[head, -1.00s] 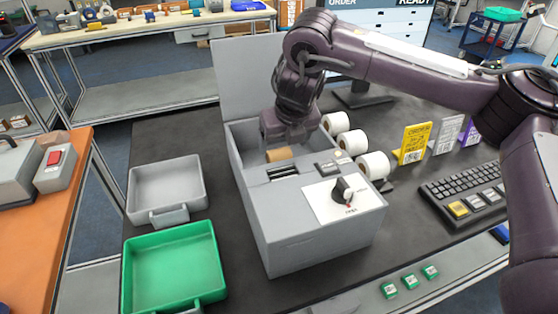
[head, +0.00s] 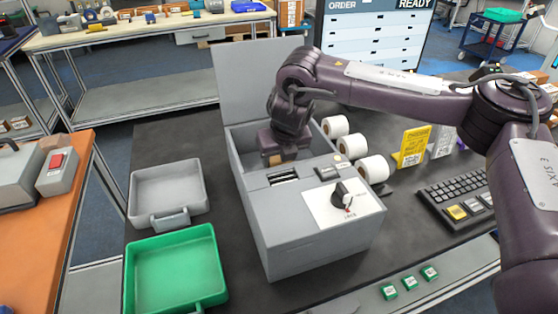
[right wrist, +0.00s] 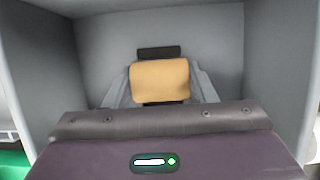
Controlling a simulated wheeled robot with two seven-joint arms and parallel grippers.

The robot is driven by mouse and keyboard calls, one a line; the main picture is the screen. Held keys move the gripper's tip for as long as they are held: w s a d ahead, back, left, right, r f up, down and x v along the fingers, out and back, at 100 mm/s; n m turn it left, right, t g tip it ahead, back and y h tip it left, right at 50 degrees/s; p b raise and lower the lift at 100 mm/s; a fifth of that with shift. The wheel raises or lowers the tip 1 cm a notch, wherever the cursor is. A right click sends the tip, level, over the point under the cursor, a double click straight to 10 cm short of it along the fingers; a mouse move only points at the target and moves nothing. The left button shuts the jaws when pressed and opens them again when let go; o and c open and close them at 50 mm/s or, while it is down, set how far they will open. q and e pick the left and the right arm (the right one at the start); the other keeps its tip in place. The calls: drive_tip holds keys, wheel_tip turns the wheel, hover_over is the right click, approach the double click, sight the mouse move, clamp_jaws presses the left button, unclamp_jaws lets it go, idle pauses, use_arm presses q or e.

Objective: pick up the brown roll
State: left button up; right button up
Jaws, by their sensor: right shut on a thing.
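The brown roll (right wrist: 160,80) sits between the fingers of my right gripper (right wrist: 160,90) in the right wrist view, inside the grey walls of the printer. In the head view my right gripper (head: 277,158) reaches down into the open bay of the grey printer (head: 320,245), and only a small part of the brown roll (head: 276,159) shows below it. The gripper is shut on the roll. Whether the roll touches the bay floor is hidden. My left gripper is not in view.
Three white rolls (head: 372,168) stand right of the printer. A grey tray (head: 140,214) and a green tray (head: 130,290) lie to its left. The raised printer lid (head: 245,80) stands behind the bay. A keyboard (head: 455,192) and yellow card (head: 412,147) are at the right.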

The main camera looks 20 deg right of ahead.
drive_tip(key=shift+c, duration=0.5)
drive_tip(key=shift+r, duration=0.1)
drive_tip(key=shift+r, duration=0.2)
wheel_tip(320, 180, up, 9)
drive_tip(key=shift+w+f, duration=0.1)
drive_tip(key=shift+f, duration=0.05)
wheel_tip(320, 180, up, 11)
drive_tip(key=p, duration=0.2)
